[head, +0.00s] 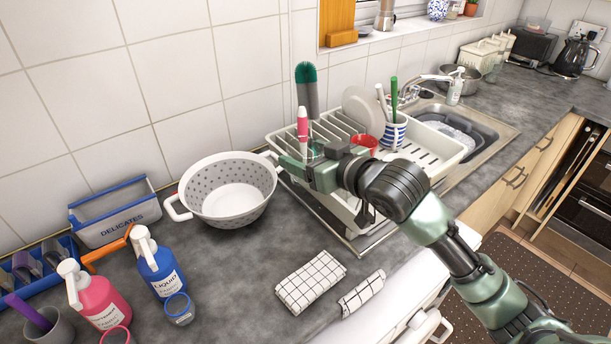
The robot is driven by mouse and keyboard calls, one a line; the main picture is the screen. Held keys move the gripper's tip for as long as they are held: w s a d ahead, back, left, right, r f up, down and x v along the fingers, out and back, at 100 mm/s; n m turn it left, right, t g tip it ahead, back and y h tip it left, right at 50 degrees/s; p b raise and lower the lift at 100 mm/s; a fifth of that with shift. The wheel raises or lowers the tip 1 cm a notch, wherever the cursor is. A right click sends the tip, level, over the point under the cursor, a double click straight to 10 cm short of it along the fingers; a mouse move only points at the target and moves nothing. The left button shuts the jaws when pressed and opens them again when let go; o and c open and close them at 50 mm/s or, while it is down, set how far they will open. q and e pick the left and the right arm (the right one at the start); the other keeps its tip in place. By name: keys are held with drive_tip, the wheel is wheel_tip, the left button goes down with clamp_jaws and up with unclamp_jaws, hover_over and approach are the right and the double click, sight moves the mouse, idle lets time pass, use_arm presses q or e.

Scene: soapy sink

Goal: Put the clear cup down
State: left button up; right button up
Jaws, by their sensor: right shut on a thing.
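My right gripper (306,172) comes in from the right and is over the left end of the white dish rack (432,158). It is shut on what seems to be the clear cup (316,150), a faint see-through shape at the fingers, mostly hidden by them. I cannot tell whether the cup touches the rack. My left gripper is not in view.
A white colander (232,203) stands close left of the gripper. A red cup (364,145), plates (357,106) and a striped holder (394,133) occupy the rack. Soap bottles (158,265) stand front left. Checked cloths (310,281) lie in front; counter around them is clear.

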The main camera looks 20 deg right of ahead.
drive_tip(key=shift+r, duration=0.65)
drive_tip(key=shift+s+a, duration=0.15)
drive_tip(key=shift+s, duration=0.25)
drive_tip(key=s+d+r+m+h, duration=0.1)
drive_tip(key=s+r+m+h, duration=0.1)
drive_tip(key=s+m+h, duration=0.2)
drive_tip(key=s+h, duration=0.1)
drive_tip(key=s, duration=0.2)
drive_tip(key=shift+d+r+t, duration=0.35)
drive_tip(key=shift+d+t, duration=0.05)
drive_tip(key=shift+d, duration=0.1)
